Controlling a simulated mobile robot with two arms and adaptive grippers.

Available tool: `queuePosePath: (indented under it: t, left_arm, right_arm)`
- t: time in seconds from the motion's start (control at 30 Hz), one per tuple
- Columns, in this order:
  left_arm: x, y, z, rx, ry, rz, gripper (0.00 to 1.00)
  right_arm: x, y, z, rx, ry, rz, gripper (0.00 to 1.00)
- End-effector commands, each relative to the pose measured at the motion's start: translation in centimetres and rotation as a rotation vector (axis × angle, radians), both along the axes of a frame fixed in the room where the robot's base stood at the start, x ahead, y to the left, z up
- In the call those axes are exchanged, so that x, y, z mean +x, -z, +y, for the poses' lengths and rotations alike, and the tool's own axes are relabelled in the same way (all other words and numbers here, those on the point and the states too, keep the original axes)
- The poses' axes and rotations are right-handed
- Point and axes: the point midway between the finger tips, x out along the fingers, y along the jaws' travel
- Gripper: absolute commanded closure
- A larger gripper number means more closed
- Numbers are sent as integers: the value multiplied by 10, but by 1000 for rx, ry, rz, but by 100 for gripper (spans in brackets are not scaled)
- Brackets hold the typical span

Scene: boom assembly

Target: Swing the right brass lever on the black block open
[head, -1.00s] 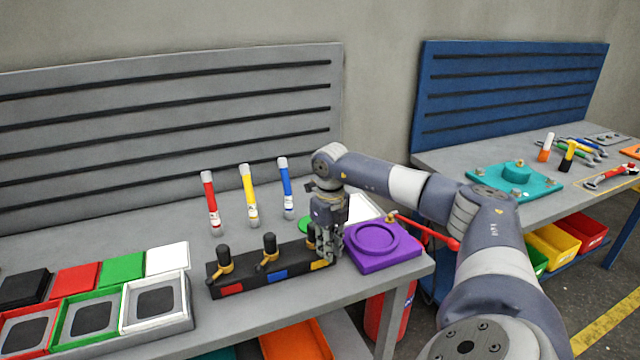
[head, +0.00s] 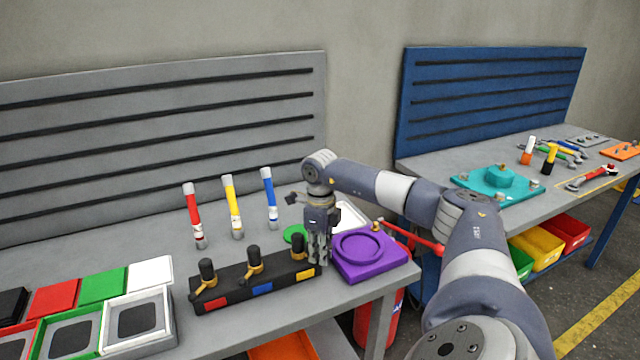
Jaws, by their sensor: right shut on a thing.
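The black block (head: 236,293) lies on the grey bench with red, blue and yellow patches on its front face. It carries a left brass lever (head: 203,287), a middle brass lever (head: 249,270) and a right brass lever (head: 299,257), each below a black knob. My right gripper (head: 319,262) points down at the block's right end, just right of the right knob. It is shut on the right brass lever, whose outer part the fingers hide. My left gripper is not in view.
A purple plate (head: 372,267) with a round recess sits close to the right of the gripper. Red, yellow and blue tubes (head: 232,207) stand behind the block. A green disc (head: 294,233) lies behind it, and trays (head: 140,340) stand at front left.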

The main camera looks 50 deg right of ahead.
Motion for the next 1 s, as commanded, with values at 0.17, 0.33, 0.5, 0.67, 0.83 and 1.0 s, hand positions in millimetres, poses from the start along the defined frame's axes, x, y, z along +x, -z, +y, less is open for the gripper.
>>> queuePosePath:
  t: [0.17,0.33,0.5,0.67,0.83,1.0]
  left_arm:
    - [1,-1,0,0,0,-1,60]
    - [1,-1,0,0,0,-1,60]
    - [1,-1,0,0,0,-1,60]
    - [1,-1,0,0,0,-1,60]
    - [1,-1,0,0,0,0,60]
    - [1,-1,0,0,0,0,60]
  right_arm:
    - [1,-1,-1,-1,-26,-5,100]
    - [1,-1,-1,-2,-37,-6,100]
    - [1,-1,-1,-2,-39,-5,100]
    - [1,-1,-1,-2,-39,-5,100]
    - [1,-1,-1,-2,-39,-5,62]
    - [1,-1,-1,-1,-39,-2,62]
